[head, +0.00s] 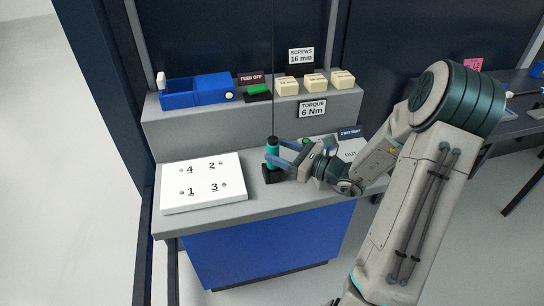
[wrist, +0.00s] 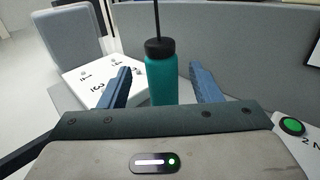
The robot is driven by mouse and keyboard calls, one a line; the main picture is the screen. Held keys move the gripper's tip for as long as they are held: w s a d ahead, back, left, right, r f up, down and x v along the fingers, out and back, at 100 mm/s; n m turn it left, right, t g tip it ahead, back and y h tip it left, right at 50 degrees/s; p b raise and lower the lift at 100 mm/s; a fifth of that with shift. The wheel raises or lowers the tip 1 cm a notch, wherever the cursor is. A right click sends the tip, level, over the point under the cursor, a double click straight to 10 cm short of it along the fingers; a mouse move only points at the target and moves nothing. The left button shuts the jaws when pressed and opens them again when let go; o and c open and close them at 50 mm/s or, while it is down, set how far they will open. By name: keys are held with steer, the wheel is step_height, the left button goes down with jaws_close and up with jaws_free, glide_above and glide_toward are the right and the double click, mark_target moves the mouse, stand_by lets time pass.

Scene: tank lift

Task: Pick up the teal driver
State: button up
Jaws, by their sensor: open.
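The teal driver (head: 271,152) stands upright in a small black holder (head: 272,174) on the grey bench, with a thin dark line running up from its black top. It also shows in the wrist view (wrist: 162,80), in the middle. My gripper (head: 280,154) reaches it from the right. In the wrist view my gripper (wrist: 163,84) is open, with one blue finger on each side of the driver and a visible gap to each. The driver's lower end is hidden by the gripper body in the wrist view.
A white plate (head: 204,196) with numbered spots 1 to 4 lies left of the driver. A raised shelf (head: 200,128) behind carries a blue bin (head: 196,92), a green button (head: 258,89) and several cream blocks (head: 287,85). A sign panel (head: 349,146) stands behind my gripper.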

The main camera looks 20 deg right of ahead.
steer(key=x, duration=0.5)
steer(key=shift+d+r, duration=0.1)
steer(key=c, duration=1.1)
steer(key=shift+r, duration=0.15)
